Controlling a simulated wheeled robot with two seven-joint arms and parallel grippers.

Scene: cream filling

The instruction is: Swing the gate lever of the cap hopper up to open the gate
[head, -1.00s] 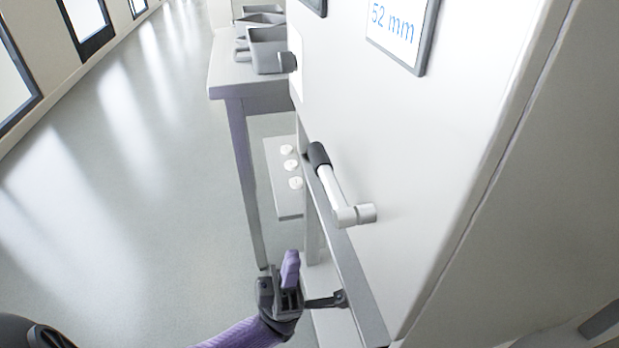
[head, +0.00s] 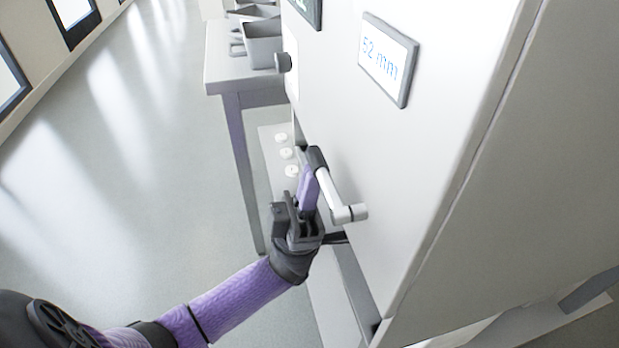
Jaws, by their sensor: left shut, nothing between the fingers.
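The gate lever (head: 329,191) is a pale bar with a dark grip (head: 316,158) at its upper end and a round pivot (head: 357,212) at its lower right. It slants up to the left on the side of the white cap hopper (head: 440,130). My left gripper (head: 308,182) is shut and empty, its purple fingers pointing up just left of the lever, close to the bar and grip. I cannot tell whether they touch. My right gripper is not in view.
A panel reading "52 mm" (head: 388,58) is on the white housing. A side table (head: 226,84) with grey bins (head: 263,45) stands behind. White round caps (head: 286,154) lie on a low pale surface. Open floor (head: 130,190) spreads to the left.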

